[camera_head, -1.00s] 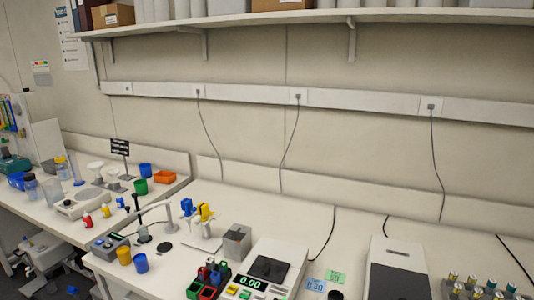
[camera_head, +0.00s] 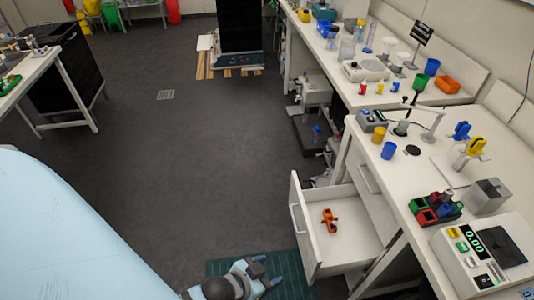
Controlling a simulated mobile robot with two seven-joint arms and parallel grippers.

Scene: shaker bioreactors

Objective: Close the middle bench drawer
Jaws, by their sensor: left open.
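A white bench drawer (camera_head: 307,240) stands pulled out from under the right-hand bench, its front panel facing left with a bar handle (camera_head: 297,217). An orange object (camera_head: 329,220) lies inside it. A shut drawer front (camera_head: 368,185) with its own handle shows beside it, nearer the bench leg. My left gripper (camera_head: 270,271) is at the bottom of the view, left of and apart from the open drawer's front. Its fingers are open with nothing between them. My right gripper is not in view.
The bench top (camera_head: 400,172) carries cups, a red-green-blue block rack (camera_head: 434,209) and a balance (camera_head: 480,255). A green mat (camera_head: 289,268) lies on the floor near the drawer. The grey floor (camera_head: 200,150) left of the bench is largely clear.

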